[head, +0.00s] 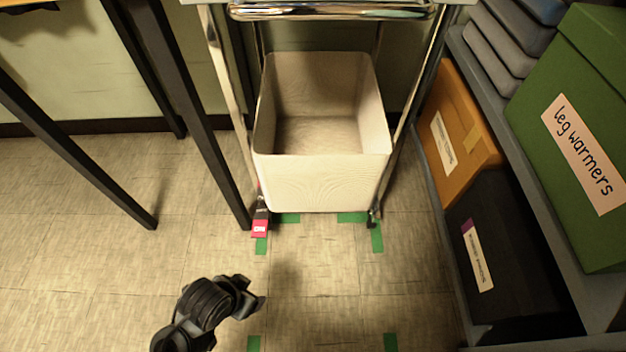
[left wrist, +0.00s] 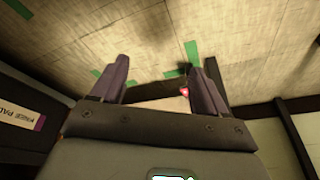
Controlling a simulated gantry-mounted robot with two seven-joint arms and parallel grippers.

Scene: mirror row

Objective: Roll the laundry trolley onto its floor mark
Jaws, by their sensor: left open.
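The laundry trolley, a chrome frame (head: 402,120) around an open, empty-looking cream bin (head: 322,183), stands upright at the top middle of the head view. Its front feet are by the far corners of the floor mark, green tape pieces (head: 377,238) on the floor. Most of the mark lies in front of it. A red tab (head: 259,229) with white lettering sits at the left front foot. My left gripper (head: 253,291) is low over the floor in front of the trolley, apart from it. In the left wrist view its fingers (left wrist: 167,62) are open, with the red tab (left wrist: 184,92) partly visible beyond.
A dark-legged table (head: 185,95) stands left of the trolley, one leg close to the red tab. On the right is a grey shelf (head: 520,190) with a green "leg warmers" box (head: 575,130), an orange box (head: 455,130) and a black box (head: 500,250). The floor in front is clear.

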